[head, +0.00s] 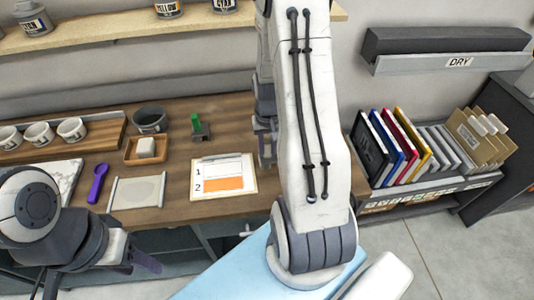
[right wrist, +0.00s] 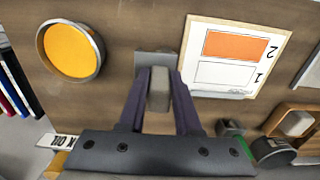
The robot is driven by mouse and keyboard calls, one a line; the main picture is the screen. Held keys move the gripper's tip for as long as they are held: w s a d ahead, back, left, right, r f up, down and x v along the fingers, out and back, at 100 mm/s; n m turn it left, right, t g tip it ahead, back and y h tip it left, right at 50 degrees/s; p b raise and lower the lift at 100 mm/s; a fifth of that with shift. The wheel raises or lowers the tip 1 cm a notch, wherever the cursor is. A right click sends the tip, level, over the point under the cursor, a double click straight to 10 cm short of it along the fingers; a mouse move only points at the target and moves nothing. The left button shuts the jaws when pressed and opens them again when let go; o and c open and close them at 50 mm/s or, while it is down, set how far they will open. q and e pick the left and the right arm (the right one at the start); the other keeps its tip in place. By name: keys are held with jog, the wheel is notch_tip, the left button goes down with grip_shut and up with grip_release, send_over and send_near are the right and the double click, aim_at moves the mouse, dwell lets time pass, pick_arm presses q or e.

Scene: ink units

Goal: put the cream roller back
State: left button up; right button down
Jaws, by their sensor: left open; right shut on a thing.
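My right gripper (right wrist: 158,95) is shut on a pale grey-cream upright piece, which looks like the handle of the cream roller (right wrist: 159,88). A grey block (right wrist: 155,60) shows right at its far end; I cannot tell whether it is part of the roller or a rest under it. In the head view my right gripper (head: 265,140) is over the bench, beside the card, mostly hidden by my own arm, and the roller cannot be made out there. My left gripper (head: 135,262) is open and empty at the lower left, in front of the bench.
A card (head: 222,176) numbered 1 and 2 lies left of my right gripper. A round tin of yellow ink (right wrist: 70,50) stands close by. A green-handled tool (head: 197,124), wooden tray (head: 130,157), purple tool (head: 97,183) and pale plate (head: 137,191) are further left on the bench.

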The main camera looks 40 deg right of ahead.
aim_at(268, 158)
notch_tip(268, 158, down, 3)
jog(key=shift+r+p, duration=0.1)
jog(key=shift+p, duration=0.55)
jog(key=shift+f, duration=0.6)
jog(key=shift+f, duration=0.1)
jog(key=shift+s+f+b, duration=0.1)
jog(key=shift+f+b, duration=0.4)
jog(key=shift+f, duration=0.15)
jog(key=c, duration=0.6)
grip_release()
jog(key=shift+f, duration=0.1)
